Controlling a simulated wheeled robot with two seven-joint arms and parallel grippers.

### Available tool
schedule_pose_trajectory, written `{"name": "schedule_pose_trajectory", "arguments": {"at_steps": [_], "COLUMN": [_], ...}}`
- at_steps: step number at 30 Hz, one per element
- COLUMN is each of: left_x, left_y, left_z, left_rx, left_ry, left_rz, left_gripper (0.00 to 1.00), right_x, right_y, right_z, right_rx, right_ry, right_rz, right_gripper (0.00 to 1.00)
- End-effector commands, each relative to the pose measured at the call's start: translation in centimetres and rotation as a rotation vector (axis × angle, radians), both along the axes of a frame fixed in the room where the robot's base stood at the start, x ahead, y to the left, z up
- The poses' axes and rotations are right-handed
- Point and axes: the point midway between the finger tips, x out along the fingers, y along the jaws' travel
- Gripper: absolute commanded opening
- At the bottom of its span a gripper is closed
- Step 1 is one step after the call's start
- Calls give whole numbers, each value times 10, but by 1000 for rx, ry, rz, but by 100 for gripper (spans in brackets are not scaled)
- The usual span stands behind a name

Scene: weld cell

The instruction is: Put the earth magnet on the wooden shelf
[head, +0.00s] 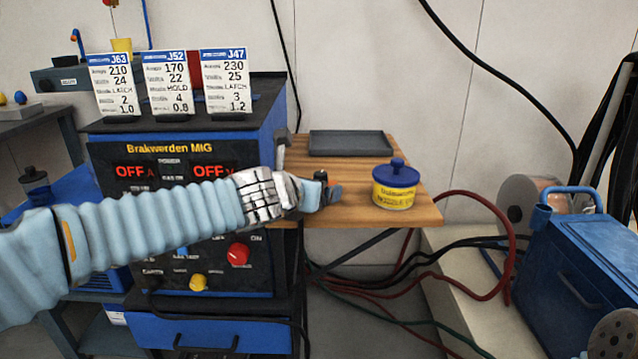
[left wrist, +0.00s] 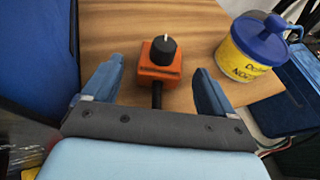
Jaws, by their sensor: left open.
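The earth magnet, an orange block with a black knob, stands on the wooden shelf (head: 350,212) in the left wrist view (left wrist: 160,72). In the head view only its dark knob (head: 320,176) shows clearly; the rest is hidden behind my left gripper (head: 325,194). The left gripper is open, with one blue finger on each side of the magnet in the left wrist view (left wrist: 159,82). I see a gap between each finger and the block. A dark stem or cable runs from the block toward the palm. My right gripper is not in view.
A yellow nozzle tub (head: 394,190) with a blue lid stands right of the magnet, near the shelf's right end. A dark grey tray (head: 350,144) lies at the shelf's back. The welder (head: 110,165) with three cards on top stands left. Cables hang below the shelf.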

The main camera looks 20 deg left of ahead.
Motion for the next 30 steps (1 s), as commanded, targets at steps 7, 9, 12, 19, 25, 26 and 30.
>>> {"name": "schedule_pose_trajectory", "arguments": {"at_steps": [7, 9, 12, 19, 25, 26, 30], "left_x": [-50, -58, -66, -69, -69, -69, -69], "left_y": [5, 6, 7, 7, 7, 7, 7], "left_z": [25, 28, 29, 29, 29, 29, 29], "left_rx": [0, 0, 0, 1, 1, 1, 1], "left_ry": [-2, -2, -1, 0, 0, 0, 0], "left_rz": [-1, 0, -1, -1, -1, -1, -1], "left_gripper": [87, 87, 87, 87, 87, 87, 87], "right_x": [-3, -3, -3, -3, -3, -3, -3], "right_y": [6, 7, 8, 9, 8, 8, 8], "right_z": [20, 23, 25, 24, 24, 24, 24], "right_rx": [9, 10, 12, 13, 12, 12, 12], "right_ry": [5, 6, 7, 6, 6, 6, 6], "right_rz": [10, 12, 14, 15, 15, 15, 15], "right_gripper": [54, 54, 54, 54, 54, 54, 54]}}
